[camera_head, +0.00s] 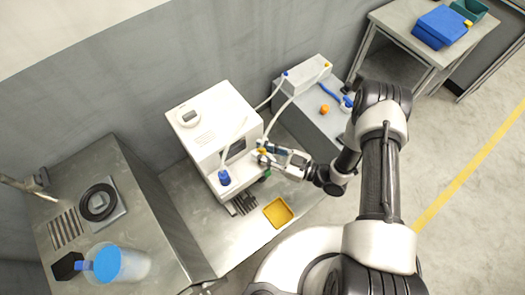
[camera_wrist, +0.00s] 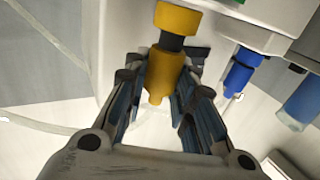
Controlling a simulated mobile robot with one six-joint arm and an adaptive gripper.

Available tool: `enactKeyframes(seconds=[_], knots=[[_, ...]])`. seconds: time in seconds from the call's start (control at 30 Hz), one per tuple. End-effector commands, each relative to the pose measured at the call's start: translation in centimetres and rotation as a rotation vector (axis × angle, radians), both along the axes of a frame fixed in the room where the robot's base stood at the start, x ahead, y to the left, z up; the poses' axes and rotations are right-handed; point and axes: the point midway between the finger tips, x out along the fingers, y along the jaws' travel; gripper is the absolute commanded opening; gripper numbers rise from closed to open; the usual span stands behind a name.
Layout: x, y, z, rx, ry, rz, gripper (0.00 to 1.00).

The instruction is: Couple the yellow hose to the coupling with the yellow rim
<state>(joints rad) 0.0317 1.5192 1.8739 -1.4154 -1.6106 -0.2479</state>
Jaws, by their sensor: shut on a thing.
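My gripper (camera_head: 268,157) is shut on the yellow hose's end at the front of the white machine (camera_head: 215,125). In the wrist view my gripper (camera_wrist: 160,100) has its fingers on both sides of the yellow hose end (camera_wrist: 163,73), whose tapered tip points down. A dark band sits above it, then a wider yellow collar (camera_wrist: 178,18). I cannot tell whether this collar is the coupling's yellow rim or part of the hose end, nor whether the two are joined. The pale hose runs back to the grey box (camera_head: 305,75).
A yellow tray (camera_head: 278,212) lies in front. An orange object (camera_head: 324,109) sits on the right-hand unit.

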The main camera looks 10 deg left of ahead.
Motion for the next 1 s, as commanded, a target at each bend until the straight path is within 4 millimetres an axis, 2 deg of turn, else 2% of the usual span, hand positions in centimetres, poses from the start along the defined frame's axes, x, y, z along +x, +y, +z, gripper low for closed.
enactKeyframes(seconds=[0.73,0.77,0.87,1.0], knots=[[0.0,0.0,-1.2,0.0,0.0,0.0,0.0],[0.0,0.0,-1.2,0.0,0.0,0.0,0.25],[0.0,0.0,-1.2,0.0,0.0,0.0,0.32],[0.0,0.0,-1.1,0.0,0.0,0.0,0.33]])
